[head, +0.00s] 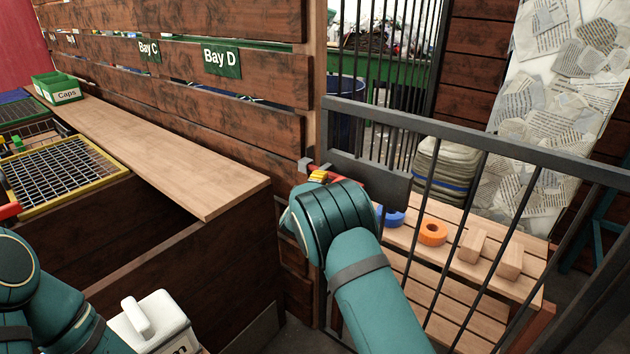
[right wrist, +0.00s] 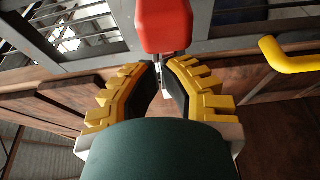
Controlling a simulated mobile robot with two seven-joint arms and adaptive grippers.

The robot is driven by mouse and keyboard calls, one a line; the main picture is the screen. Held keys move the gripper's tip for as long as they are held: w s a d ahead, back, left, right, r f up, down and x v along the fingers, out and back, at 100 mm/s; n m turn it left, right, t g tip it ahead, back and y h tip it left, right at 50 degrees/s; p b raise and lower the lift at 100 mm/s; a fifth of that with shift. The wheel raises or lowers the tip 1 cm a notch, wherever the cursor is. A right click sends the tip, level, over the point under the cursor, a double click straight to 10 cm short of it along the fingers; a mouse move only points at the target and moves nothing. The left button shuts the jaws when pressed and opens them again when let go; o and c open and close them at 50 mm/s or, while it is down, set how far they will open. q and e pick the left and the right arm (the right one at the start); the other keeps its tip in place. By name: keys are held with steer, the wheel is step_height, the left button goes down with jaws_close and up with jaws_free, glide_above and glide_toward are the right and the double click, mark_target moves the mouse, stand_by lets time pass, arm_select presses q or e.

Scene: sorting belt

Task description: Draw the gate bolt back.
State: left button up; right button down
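The dark metal gate (head: 480,140) stands at the right in the head view, with a grey plate (head: 370,178) at its latch edge. A red bolt part (head: 310,167) shows beside the wooden post. In the right wrist view a red knob (right wrist: 165,25) sits just beyond my fingertips, on a thin grey stem. My right gripper (right wrist: 162,68) points at the knob, its yellow fingers close together with a narrow gap. I cannot tell whether they touch the stem. In the head view it (head: 320,177) is partly hidden by my wrist. My left gripper is out of view.
A yellow bent bar (right wrist: 288,58) lies right of the knob in the right wrist view. A wooden counter (head: 165,150) runs along the left. Behind the gate, a slatted bench (head: 455,305) holds an orange ring (head: 433,233) and wooden blocks. A white container (head: 155,325) stands at the front.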

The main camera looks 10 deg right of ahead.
steer(key=shift+s+d, duration=0.3)
steer(key=shift+s, duration=0.1)
steer(key=s+d+p, duration=0.1)
steer(key=s+d, duration=0.3)
steer(key=s, duration=0.1)
stand_by(0.3)
steer(key=shift+s+d, duration=0.1)
